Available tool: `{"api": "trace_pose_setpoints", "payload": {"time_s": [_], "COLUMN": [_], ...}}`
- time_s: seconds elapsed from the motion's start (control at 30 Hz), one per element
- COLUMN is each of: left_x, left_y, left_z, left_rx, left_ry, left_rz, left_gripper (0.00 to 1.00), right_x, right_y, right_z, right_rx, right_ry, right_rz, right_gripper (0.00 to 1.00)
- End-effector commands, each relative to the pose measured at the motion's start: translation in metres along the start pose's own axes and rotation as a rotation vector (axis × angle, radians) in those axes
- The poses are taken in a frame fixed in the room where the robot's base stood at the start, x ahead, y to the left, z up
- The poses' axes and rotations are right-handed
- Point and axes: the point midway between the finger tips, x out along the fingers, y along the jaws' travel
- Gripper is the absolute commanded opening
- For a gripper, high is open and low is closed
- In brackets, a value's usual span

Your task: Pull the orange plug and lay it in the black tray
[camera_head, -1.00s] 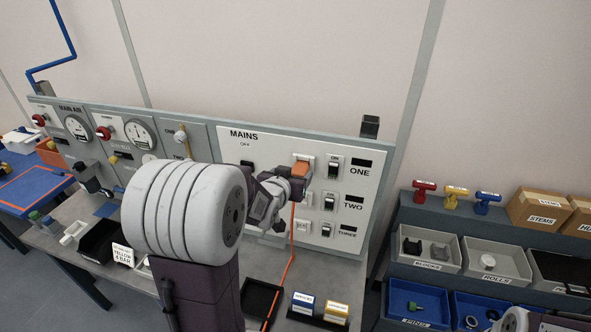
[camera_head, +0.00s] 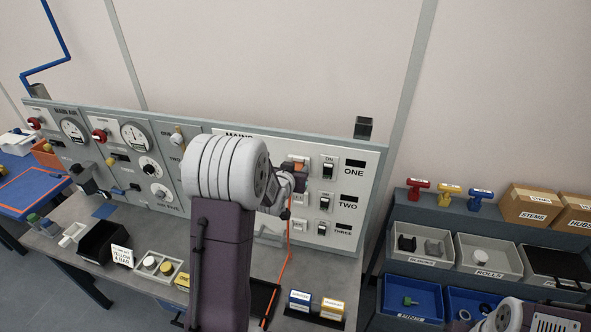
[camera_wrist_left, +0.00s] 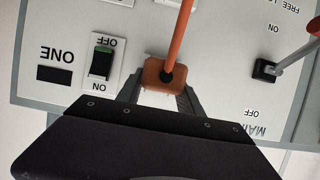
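The orange plug (camera_head: 299,168) sits at the top socket of the MAINS panel, beside switch ONE. Its orange cord hangs down to the bench. My left gripper (camera_head: 292,183) is at the plug. In the left wrist view (camera_wrist_left: 165,88) its two fingers flank the plug (camera_wrist_left: 157,76), close to both sides; whether they press on it I cannot tell. A flat black tray (camera_head: 266,292) lies on the bench below the panel, partly hidden by my left arm, with the cord passing over it. My right gripper is out of view.
Switch ONE (camera_wrist_left: 102,62) is close beside the left fingers. A lever (camera_wrist_left: 267,69) stands out on the plug's other side. Small labelled boxes (camera_head: 318,303) stand right of the tray. A black bin (camera_head: 101,243) is at left; a rack of bins (camera_head: 450,225) is at right.

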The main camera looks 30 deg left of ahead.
Motion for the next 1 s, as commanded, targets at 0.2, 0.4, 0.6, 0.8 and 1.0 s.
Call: {"api": "trace_pose_setpoints", "payload": {"time_s": [0.2,0.4,0.6,0.8,1.0], "left_x": [0.000,-0.007,-0.016,-0.023,-0.023], "left_y": [0.001,0.000,0.000,0.000,0.000], "left_z": [-0.001,0.003,0.008,0.009,0.009], "left_rx": [0.001,0.001,0.001,0.001,0.001], "left_ry": [0.001,0.000,-0.001,0.001,0.001], "left_rz": [0.001,0.001,0.001,0.001,0.001], "left_gripper": [0.00,0.00,0.00,0.00,0.00], "right_x": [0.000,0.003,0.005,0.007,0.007], "right_y": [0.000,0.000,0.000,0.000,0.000], "right_z": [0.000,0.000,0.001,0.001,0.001], "right_rx": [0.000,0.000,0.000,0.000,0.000], "right_ry": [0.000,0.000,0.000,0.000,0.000], "right_rz": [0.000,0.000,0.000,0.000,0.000], "right_gripper": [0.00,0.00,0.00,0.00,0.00]}}
